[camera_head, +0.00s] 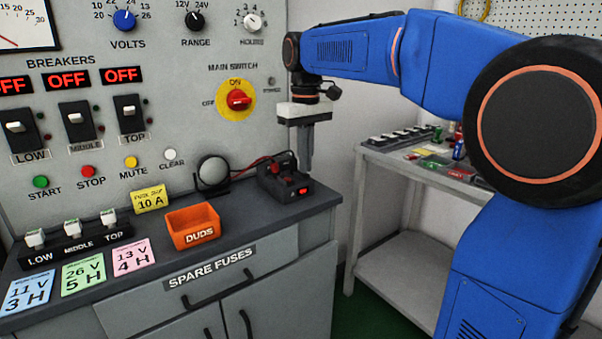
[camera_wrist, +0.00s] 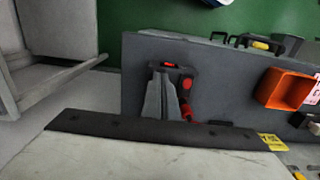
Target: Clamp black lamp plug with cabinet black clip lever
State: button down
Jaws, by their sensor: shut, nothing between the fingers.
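The black clip block (camera_head: 268,181) sits on the cabinet top near its right end, with red parts and a small red lit window on its front. It also shows in the wrist view (camera_wrist: 187,76), partly behind my fingers. Red and black leads run to it from the round lamp (camera_head: 212,172) on its left. The plug and the clip lever are too small to tell apart. My gripper (camera_head: 305,167) points down over the block, fingers shut and empty; it also shows in the wrist view (camera_wrist: 163,76). I cannot tell whether the fingertips touch the block.
An orange DUDS bin (camera_head: 193,226) stands left of the lamp, with a yellow fuse card (camera_head: 150,199) behind it. The upright switch panel (camera_head: 150,90) rises behind the cabinet top. A grey side table (camera_head: 400,172) with small items stands to the right, across a gap.

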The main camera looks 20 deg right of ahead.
jog(key=shift+f, duration=0.45)
dwell(0.4)
notch_tip(320, 180, up, 7)
dwell(1.0)
dwell(0.3)
jog(key=s+d+f+m+t, duration=0.1)
jog(key=s+d+f+t, duration=0.1)
jog(key=s+f, duration=1.1)
jog(key=s+d+f+m+t, duration=0.2)
jog(key=s+d+f, duration=0.1)
jog(key=s+f, duration=1)
jog(key=shift+s+d+f+m+t, duration=0.2)
jog(key=shift+s+m+t, duration=0.15)
jog(key=shift+s, duration=0.9)
jog(key=c, duration=2.4)
grip_release()
jog(key=shift+r, duration=0.1)
jog(key=shift+c, duration=0.2)
